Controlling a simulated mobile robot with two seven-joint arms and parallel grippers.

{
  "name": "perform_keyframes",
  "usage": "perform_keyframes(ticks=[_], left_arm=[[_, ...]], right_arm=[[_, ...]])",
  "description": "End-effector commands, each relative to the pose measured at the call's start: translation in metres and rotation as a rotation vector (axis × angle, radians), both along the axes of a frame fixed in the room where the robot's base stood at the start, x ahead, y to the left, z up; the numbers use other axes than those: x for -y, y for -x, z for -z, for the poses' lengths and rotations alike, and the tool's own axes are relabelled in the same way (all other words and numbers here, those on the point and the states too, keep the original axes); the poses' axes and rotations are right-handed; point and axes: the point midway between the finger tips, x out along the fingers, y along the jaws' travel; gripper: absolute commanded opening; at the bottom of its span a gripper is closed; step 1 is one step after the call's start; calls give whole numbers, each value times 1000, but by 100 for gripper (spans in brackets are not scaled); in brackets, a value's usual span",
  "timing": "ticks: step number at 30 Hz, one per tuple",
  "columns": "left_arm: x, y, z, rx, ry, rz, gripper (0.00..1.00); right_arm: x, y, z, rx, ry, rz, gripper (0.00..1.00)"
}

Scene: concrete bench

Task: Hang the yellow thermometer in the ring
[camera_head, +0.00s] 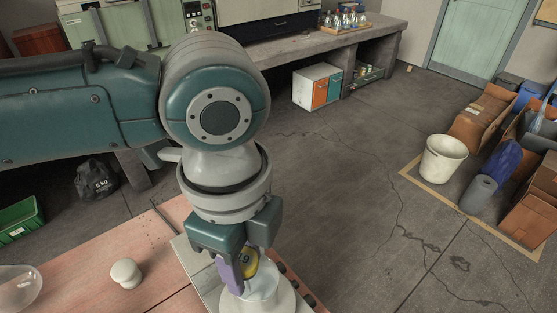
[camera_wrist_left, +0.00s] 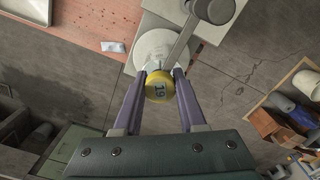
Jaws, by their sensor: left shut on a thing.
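My left gripper (camera_head: 244,272) points down over the bench and is shut on the yellow thermometer (camera_head: 249,264). In the left wrist view, the round yellow top of the thermometer (camera_wrist_left: 159,88), marked 19, sits between the two purple-grey fingertips (camera_wrist_left: 159,76). A pale glassy vessel (camera_head: 263,284) with a white base (camera_head: 262,303) stands right below the gripper. In the left wrist view, a round white plate (camera_wrist_left: 152,47) and a grey arm (camera_wrist_left: 185,38) lie just beyond the thermometer. I cannot clearly make out the ring or the thermometer's lower part. My right gripper is not in view.
On the reddish bench (camera_head: 95,262) stand a small white rounded object (camera_head: 126,272) and a clear glass vessel (camera_head: 18,287) at the left edge. A pale flat plate (camera_head: 190,255) lies beside the gripper. The floor beyond the bench is open, with a white bucket (camera_head: 443,160) at right.

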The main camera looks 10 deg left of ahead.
Motion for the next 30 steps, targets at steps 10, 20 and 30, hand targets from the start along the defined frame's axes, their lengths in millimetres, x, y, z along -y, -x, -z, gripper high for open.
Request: perform_keyframes(ticks=[10, 20, 30], left_arm=[[0, 0, 0, 0, 0, 0, 64], [0, 0, 0, 0, 0, 0, 81], [0, 0, 0, 0, 0, 0, 100]], right_arm=[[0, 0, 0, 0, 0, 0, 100], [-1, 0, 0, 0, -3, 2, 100], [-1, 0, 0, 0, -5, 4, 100]])
